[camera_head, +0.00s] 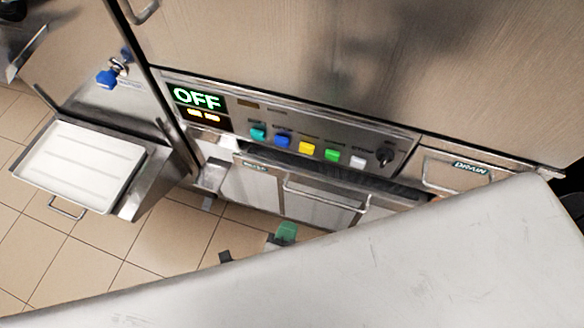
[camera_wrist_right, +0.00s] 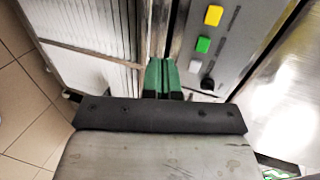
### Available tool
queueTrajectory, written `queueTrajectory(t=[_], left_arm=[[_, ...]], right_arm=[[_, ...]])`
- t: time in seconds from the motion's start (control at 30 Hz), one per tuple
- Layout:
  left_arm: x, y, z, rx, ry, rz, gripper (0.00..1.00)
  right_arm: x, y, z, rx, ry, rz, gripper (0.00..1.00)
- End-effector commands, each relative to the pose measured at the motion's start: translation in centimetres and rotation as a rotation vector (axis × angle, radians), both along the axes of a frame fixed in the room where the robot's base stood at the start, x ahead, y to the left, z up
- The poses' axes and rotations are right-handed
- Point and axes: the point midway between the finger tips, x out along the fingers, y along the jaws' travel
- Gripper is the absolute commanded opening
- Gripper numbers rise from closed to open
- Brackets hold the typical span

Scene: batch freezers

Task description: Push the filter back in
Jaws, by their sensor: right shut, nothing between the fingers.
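The filter appears to be the light ribbed panel with a metal frame (camera_wrist_right: 95,65) at the left of the right wrist view. In the head view, metal front panels with a bar handle (camera_head: 318,198) sit below the machine's button strip; which of them is the filter is unclear. My right gripper (camera_wrist_right: 161,75) has its green fingertips together and empty, beside the ribbed panel's right edge; contact cannot be told. One green fingertip (camera_head: 286,232) also shows in the head view, below the front panels. A large grey surface hides the lower right of that view. My left gripper is out of view.
The control strip (camera_head: 310,140) has coloured buttons, a black knob and a display reading OFF (camera_head: 197,97). A white tray (camera_head: 80,165) sits on a metal shelf at left. A drawer-like front (camera_head: 455,175) is at right. Tiled floor is open at lower left.

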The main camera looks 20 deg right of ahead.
Motion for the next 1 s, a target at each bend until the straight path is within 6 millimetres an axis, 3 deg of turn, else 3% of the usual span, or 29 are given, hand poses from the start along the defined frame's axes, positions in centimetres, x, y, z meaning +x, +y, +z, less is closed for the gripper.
queueTrajectory(t=[0.17, 0.57, 0.7, 1.0], left_arm=[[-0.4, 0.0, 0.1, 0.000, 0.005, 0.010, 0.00], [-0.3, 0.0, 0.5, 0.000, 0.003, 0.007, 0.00], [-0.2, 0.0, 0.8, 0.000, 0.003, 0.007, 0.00], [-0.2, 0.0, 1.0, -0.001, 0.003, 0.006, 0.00]], right_arm=[[1.2, -0.9, -0.4, 0.006, 0.002, -0.011, 0.00], [7.8, -5.4, -2.9, 0.001, 0.001, -0.009, 0.00], [9.6, -6.6, -2.8, 0.002, 0.000, -0.008, 0.00], [11.0, -7.6, -3.0, 0.005, 0.004, -0.007, 0.00]])
